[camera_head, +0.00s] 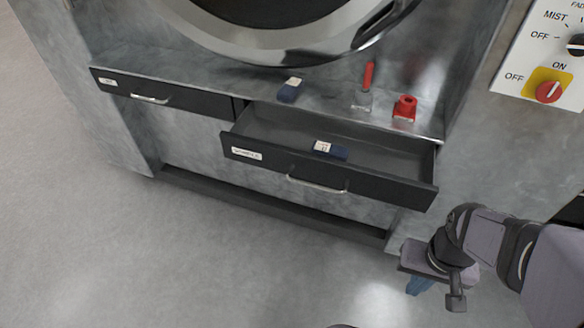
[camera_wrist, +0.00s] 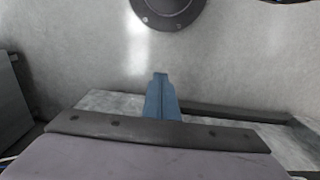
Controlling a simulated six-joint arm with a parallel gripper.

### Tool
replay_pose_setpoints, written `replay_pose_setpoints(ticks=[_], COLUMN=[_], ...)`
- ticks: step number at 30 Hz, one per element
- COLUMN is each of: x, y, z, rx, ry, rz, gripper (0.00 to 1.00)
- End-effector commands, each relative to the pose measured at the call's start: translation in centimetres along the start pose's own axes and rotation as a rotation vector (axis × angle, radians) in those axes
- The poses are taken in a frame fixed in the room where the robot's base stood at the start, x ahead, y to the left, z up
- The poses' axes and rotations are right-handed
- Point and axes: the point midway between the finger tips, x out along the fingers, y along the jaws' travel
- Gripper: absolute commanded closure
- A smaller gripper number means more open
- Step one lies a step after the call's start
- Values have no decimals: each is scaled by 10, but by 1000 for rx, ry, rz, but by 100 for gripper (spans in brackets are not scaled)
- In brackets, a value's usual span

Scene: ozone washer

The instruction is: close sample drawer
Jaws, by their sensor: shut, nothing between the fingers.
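The sample drawer (camera_head: 262,158) is pulled out from the front of the grey washer. It has a black front with a white label and a silver bar handle (camera_head: 317,187). A small dark blue block with a white top (camera_head: 328,149) lies inside it. My gripper (camera_head: 419,286) is at the lower right, in front of and below the drawer's right end, apart from it. Its blue fingers are shut and empty. They show in the wrist view (camera_wrist: 161,92) above the floor. The drawer cannot be clearly made out in the wrist view.
A closed black drawer (camera_head: 190,102) is to the left. On the ledge above are a blue block (camera_head: 289,91), a red-handled tool (camera_head: 368,78) and a red part (camera_head: 405,107). A switch panel (camera_head: 540,85) is at right. The floor in front is clear.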

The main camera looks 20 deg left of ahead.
Motion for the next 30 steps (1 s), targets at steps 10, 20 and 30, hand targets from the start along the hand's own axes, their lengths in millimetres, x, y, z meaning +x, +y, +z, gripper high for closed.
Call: replay_pose_setpoints(ticks=[10,20,30], x=[49,52,8], y=[-38,-99,-252], z=[-46,-72,-101], rx=[-515,-1446,-2113], ry=[-2,-259,-301], rz=[122,573,1386], gripper=[100,100,100])
